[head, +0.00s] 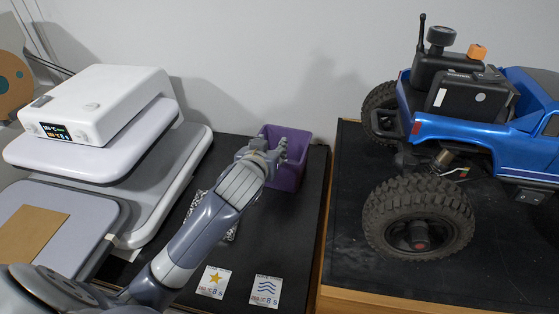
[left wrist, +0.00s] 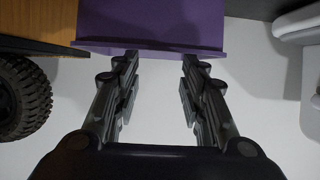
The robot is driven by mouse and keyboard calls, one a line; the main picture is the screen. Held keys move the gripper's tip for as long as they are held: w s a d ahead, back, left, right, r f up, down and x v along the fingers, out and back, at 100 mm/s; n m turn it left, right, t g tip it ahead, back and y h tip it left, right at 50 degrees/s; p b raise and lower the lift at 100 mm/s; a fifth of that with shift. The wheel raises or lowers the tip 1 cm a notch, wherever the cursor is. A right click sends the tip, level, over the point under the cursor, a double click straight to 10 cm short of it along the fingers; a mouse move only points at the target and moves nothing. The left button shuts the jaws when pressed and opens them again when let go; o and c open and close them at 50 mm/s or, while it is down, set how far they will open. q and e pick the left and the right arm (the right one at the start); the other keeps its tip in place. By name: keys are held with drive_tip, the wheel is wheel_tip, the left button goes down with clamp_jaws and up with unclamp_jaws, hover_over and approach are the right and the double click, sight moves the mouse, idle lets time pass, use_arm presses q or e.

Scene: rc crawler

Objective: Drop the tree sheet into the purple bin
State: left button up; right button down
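The purple bin (head: 289,180) stands at the back of the black table, near its right edge. Its purple wall also shows at the top of the left wrist view (left wrist: 150,28). My left gripper (head: 279,150) is at the bin's rim in the head view. In the left wrist view its two fingers (left wrist: 158,60) are apart with nothing visible between them. I cannot make out a tree sheet in either view. The inside of the bin is mostly hidden by the gripper and the bin's wall. My right gripper is not in view.
A star sheet (head: 214,282) and a wave sheet (head: 265,291) lie at the table's front. A black-and-white patterned thing (head: 193,206) is partly hidden behind my left arm. A heat press (head: 110,150) stands left; a blue crawler (head: 480,130) stands on the right table.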

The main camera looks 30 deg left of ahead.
use_arm(q)
drive_tip(key=v, duration=0.7)
drive_tip(key=shift+s, duration=0.2)
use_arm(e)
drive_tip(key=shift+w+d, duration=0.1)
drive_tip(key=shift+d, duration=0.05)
use_arm(q)
drive_tip(key=shift+r, duration=0.2)
